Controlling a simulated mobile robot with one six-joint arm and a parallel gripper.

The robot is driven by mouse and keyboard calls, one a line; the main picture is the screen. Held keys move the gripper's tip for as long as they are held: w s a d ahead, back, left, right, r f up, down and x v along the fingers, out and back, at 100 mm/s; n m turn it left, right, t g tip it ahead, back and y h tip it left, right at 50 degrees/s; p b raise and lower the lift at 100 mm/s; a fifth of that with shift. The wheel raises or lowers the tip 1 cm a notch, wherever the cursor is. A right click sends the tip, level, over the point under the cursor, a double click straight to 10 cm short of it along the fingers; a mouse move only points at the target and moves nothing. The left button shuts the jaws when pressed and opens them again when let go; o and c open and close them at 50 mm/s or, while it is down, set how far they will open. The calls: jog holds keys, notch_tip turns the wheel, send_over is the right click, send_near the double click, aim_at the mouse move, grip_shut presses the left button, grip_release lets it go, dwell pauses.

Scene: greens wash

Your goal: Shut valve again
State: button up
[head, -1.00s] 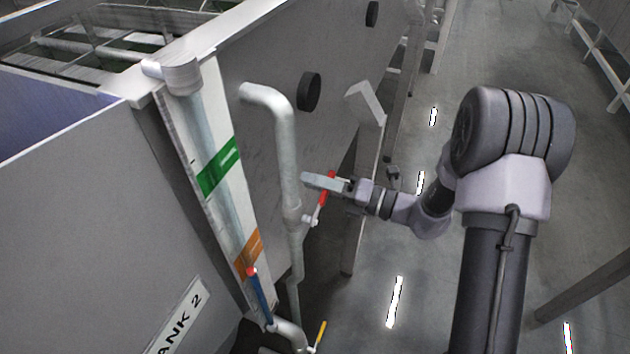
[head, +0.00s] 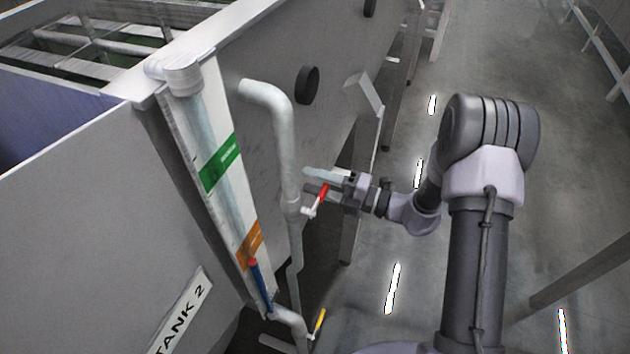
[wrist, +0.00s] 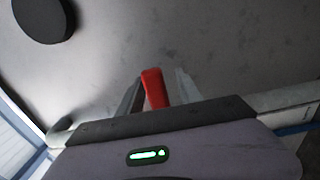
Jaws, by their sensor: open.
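The valve with a red lever handle (head: 320,196) sits on the pale vertical pipe (head: 288,150) beside the tank wall. The handle slants up and to the right from the valve body. My gripper (head: 312,181) is open at the handle, its two fingers pointing left toward the pipe. In the wrist view the red handle (wrist: 154,88) stands between the two spread fingers (wrist: 157,95), nearer the left one. Whether either finger touches it I cannot tell.
A level gauge board (head: 222,165) with green and orange bands stands left of the pipe. A grey post (head: 362,170) stands behind my gripper. Open floor lies to the right.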

jog(key=b+v, duration=0.3)
jog(key=v, duration=1.4)
jog(key=shift+d, duration=0.2)
jog(key=s+a+f+n+g+h+b, duration=0.7)
jog(key=s+f+n+b, duration=0.35)
jog(key=n+b, duration=0.7)
jog(key=s+d+f+n+t+h+b, duration=0.2)
jog(key=s+f+n+t+h+b, duration=0.4)
jog(key=n+b, duration=1.1)
notch_tip(320, 180, down, 4)
jog(key=shift+s+d+f+n+t+h, duration=0.1)
jog(key=shift+s+d+n+t+h, duration=0.2)
jog(key=shift+s+n+h, duration=0.65)
